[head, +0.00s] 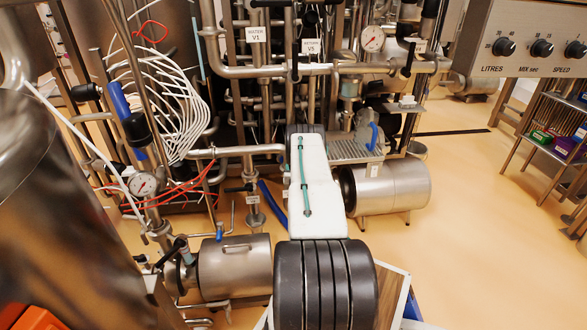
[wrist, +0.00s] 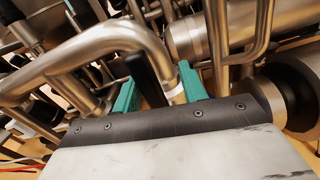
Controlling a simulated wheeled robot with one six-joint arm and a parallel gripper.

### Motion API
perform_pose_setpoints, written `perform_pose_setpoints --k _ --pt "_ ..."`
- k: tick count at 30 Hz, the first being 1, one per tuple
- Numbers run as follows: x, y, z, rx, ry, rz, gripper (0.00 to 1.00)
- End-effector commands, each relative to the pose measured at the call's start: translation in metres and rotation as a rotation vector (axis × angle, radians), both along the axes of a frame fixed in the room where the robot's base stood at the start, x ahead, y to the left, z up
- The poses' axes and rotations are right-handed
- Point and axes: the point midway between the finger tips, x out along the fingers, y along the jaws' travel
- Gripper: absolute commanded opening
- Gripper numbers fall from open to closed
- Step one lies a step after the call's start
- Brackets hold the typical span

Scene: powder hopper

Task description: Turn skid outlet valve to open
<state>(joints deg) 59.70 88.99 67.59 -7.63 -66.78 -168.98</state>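In the wrist view my gripper (wrist: 160,88) has its two teal fingers apart. A black lever handle (wrist: 144,72) shows between them, next to a steel pipe end with a white band (wrist: 181,84). I cannot tell whether either finger touches the handle. This handle may be the skid outlet valve's, but no label is legible there. In the head view my own arm hides the gripper and whatever is at its tip. A black valve handle (head: 239,189) with a small, unreadable tag shows left of my arm.
Steel pipes (head: 270,70) with tags V1 and V5 crowd the skid. A gauge (head: 142,184) and steel motor (head: 235,265) stand left of my arm; a steel cylinder (head: 390,187) stands right. A control panel (head: 530,40) is upper right. The floor (head: 480,220) at right is clear.

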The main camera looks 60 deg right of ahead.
Motion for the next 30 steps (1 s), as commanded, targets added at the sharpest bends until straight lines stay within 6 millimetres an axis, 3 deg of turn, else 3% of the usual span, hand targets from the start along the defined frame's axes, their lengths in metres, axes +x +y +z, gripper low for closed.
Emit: perform_pose_setpoints --k 8,21,30 --pt "-0.004 0.006 -0.001 0.002 0.000 0.000 0.42" --pt "-0.043 0.058 -0.001 0.002 0.001 -0.001 0.42" --pt "-0.046 0.062 0.000 0.000 0.000 0.000 0.42"
